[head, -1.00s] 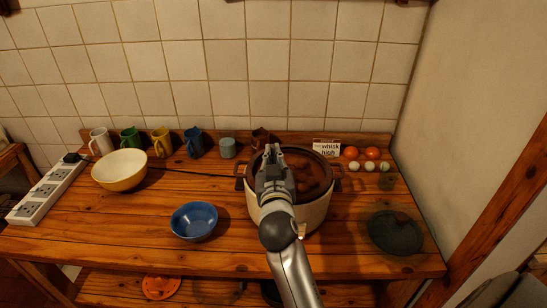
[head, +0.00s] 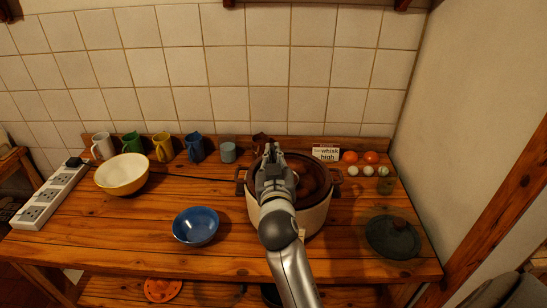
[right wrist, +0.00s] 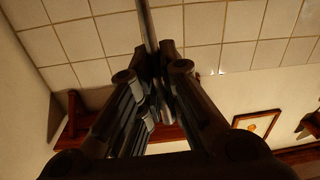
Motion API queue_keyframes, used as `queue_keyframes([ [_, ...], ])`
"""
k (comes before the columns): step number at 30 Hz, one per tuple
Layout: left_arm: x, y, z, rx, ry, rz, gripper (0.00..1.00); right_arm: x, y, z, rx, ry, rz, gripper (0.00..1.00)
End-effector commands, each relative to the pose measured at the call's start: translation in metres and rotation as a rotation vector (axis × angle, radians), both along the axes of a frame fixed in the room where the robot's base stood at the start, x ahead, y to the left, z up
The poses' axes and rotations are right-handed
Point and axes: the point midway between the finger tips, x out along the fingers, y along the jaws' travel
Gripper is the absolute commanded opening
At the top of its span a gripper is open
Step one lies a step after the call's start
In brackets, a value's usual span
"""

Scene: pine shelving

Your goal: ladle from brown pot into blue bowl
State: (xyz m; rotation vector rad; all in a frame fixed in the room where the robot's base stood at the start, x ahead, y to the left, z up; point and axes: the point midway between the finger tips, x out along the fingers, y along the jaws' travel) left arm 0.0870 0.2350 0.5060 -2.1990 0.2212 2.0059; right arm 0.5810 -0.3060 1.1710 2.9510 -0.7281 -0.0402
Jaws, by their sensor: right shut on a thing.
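The pot (head: 318,216) has a pale outer wall, brown side handles and dark brown contents (head: 318,180). It stands right of the middle of the table. The blue bowl (head: 195,226) stands to its left, nearer the front edge, and looks empty. My right gripper (head: 270,150) is over the pot and hides part of its opening. In the right wrist view it is shut on a thin metal rod (right wrist: 147,25), which looks like the ladle's handle. The ladle's cup is hidden in both views. My left gripper is not in view.
A yellow bowl (head: 122,175) and a power strip (head: 48,194) are at the left. Several mugs (head: 194,148) line the back. Onions or tomatoes (head: 371,157), eggs and a sign (head: 326,153) are back right. A dark lid (head: 392,238) lies front right. Table between the bowls is clear.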

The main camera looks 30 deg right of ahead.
Motion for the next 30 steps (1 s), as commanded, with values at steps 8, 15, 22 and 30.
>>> queue_keyframes([
  [8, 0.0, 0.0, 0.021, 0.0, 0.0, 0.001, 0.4, 0.0, 0.0, 0.024, -0.001, -0.002, -0.001, 0.0],
  [15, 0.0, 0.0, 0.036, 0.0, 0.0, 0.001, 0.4, 0.0, 0.0, 0.041, 0.0, -0.002, -0.001, 0.0],
  [22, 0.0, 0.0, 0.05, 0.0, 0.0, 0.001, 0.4, 0.0, 0.0, 0.058, 0.003, -0.004, -0.001, 0.0],
  [30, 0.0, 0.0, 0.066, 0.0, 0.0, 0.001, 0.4, 0.001, 0.0, 0.077, 0.005, -0.007, -0.002, 0.0],
])
